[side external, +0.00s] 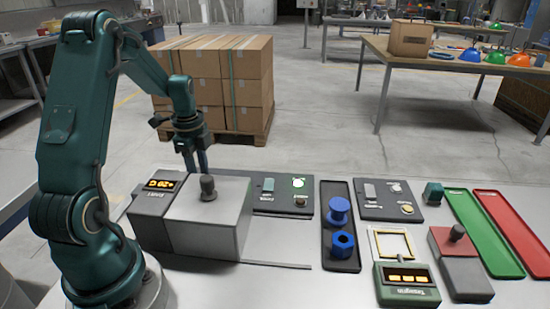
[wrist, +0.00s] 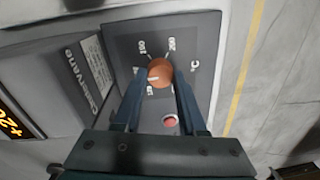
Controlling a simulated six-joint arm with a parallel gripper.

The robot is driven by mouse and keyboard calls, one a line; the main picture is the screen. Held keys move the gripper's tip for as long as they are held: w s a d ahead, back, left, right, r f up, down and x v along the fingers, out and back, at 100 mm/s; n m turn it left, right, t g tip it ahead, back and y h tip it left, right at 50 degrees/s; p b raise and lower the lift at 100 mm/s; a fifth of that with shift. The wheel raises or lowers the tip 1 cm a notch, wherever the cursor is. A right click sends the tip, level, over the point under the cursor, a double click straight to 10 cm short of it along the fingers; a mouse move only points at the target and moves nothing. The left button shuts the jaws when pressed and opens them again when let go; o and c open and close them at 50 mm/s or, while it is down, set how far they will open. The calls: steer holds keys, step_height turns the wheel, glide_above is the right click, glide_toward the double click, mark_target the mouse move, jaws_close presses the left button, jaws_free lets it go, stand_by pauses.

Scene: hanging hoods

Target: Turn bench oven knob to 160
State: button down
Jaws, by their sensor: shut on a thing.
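The bench oven (side external: 205,225) is a grey box with a dark knob-shaped handle (side external: 208,186) on top and an amber display (side external: 161,184) on its left part. Its knob (wrist: 159,72) is round and orange-brown, on a dark panel (wrist: 205,45) in the wrist view. A pale mark on the knob points toward the lower left. My gripper (wrist: 159,80) is shut on the knob, one finger on each side.
A small red button (wrist: 170,121) sits near the knob. Stacked cartons (side external: 215,75) stand on the floor behind.

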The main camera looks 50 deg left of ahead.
stand_by(0.3)
steer(key=shift+c, duration=2.3)
jaws_free()
steer(key=shift+s+r, duration=0.1)
steer(key=shift+r, duration=2.5)
steer(key=shift+d, duration=0.1)
